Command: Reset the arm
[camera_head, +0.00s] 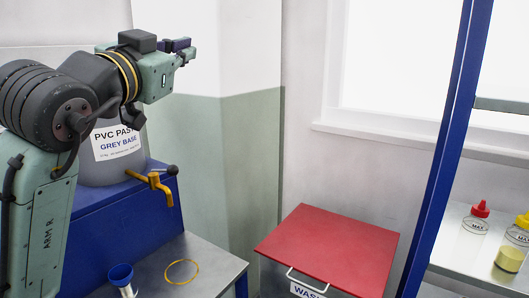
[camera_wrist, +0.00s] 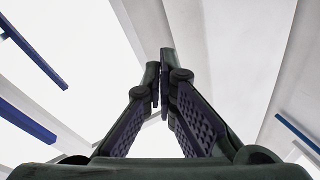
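My arm, marked "ARM R", is raised and bent at the left of the head view. My gripper (camera_head: 188,50) is held high, pointing right, in front of the pale upper wall. In the wrist view my gripper (camera_wrist: 160,77) has its fingertips together with nothing between them. It appears shut and empty, and it touches nothing.
A grey "PVC PASTE GREY BASE" container (camera_head: 118,160) with a yellow tap (camera_head: 152,183) stands behind my arm. Below are a blue-topped cup (camera_head: 121,276) and yellow ring (camera_head: 181,272). A red-lidded waste bin (camera_head: 330,248) and shelf bottles (camera_head: 477,219) are to the right.

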